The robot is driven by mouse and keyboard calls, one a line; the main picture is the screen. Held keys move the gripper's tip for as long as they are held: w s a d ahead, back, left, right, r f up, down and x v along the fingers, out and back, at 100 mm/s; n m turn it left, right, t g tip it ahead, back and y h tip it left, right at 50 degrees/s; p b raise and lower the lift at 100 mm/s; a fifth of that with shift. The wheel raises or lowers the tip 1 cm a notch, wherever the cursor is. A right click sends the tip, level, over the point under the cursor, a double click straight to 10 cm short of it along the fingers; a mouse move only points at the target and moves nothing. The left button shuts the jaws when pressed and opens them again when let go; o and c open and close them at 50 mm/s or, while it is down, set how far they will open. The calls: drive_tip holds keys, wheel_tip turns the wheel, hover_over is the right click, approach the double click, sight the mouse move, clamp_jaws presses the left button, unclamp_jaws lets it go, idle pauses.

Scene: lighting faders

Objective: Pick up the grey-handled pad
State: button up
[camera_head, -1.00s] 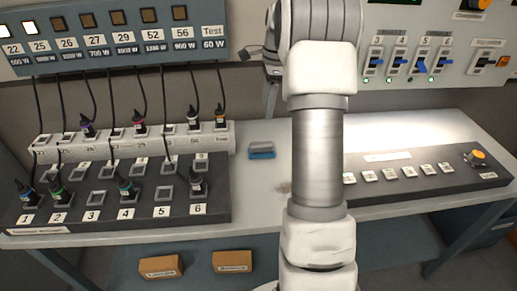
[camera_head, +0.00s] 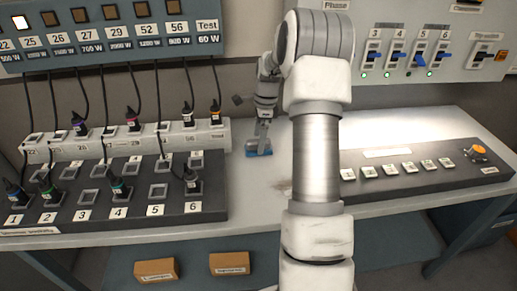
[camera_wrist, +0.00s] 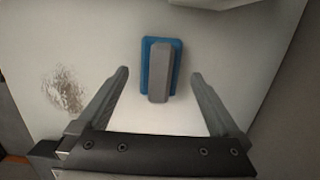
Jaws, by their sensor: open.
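The grey-handled pad (camera_wrist: 159,70) lies on the table, a blue base with a grey block-shaped handle on top. In the wrist view it sits upper middle, its long side running up and down the picture. My gripper (camera_wrist: 158,75) is open, one finger on each side of the pad with a gap to both. In the head view my gripper (camera_head: 260,143) points down over the pad (camera_head: 259,153) and hides part of it. I cannot tell how high the fingertips are above the table.
The numbered patch panel (camera_head: 130,213) with plugs and cables stands to the left. A fader console (camera_head: 420,178) with an orange knob is to the right. The table (camera_head: 262,195) is bare around the pad, with a dull smudge (camera_wrist: 62,91) nearby. Two brown boxes (camera_head: 156,271) sit below.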

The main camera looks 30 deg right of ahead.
sight(258, 140)
wheel_tip(258, 140, down, 3)
drive_tip(key=shift+a+r, duration=0.15)
drive_tip(key=shift+r, duration=0.05)
drive_tip(key=c, duration=1.4)
wheel_tip(258, 140, up, 10)
drive_tip(key=shift+r+p, duration=0.1)
drive_tip(key=shift+p, duration=0.8)
drive_tip(key=o, duration=0.8)
drive_tip(key=shift+c, duration=0.2)
drive_tip(key=c, duration=0.6)
drive_tip(key=shift+o, duration=0.2)
